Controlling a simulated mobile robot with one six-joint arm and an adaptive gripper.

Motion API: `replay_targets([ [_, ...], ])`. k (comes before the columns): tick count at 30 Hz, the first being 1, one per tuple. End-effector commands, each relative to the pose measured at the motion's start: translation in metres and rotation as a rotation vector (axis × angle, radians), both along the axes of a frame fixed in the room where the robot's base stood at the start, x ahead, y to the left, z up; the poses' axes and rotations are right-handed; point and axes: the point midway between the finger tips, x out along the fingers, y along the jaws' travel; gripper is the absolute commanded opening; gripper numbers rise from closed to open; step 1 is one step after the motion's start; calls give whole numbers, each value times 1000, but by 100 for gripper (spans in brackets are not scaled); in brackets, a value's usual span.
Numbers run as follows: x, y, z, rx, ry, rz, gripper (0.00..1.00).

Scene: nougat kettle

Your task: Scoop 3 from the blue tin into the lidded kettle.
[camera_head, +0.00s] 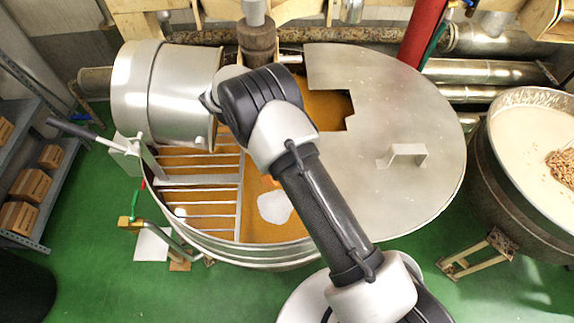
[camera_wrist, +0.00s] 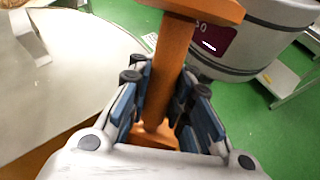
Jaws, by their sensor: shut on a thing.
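In the wrist view my gripper (camera_wrist: 165,100) is shut on an orange-brown handle (camera_wrist: 168,65), which widens into a flat piece at the top. What tool it belongs to cannot be told. In the head view my arm reaches over the kettle and hides the gripper. The kettle (camera_head: 188,238) is a wide steel vessel with orange-brown contents (camera_head: 290,228) and a white patch (camera_head: 275,207). Its notched metal lid (camera_head: 345,75) covers the right side; the lid also shows in the wrist view (camera_wrist: 45,95). No blue tin can be made out.
A second vessel (camera_head: 500,195) with white contents is at the right. Boxes sit on shelves (camera_head: 60,120) at the left.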

Motion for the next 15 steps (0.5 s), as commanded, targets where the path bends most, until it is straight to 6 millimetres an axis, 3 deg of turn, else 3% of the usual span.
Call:
replay_targets([
  [1,0,0,14,34,-48,-1,0],
  [15,-1,0,27,331,-469,0,0],
])
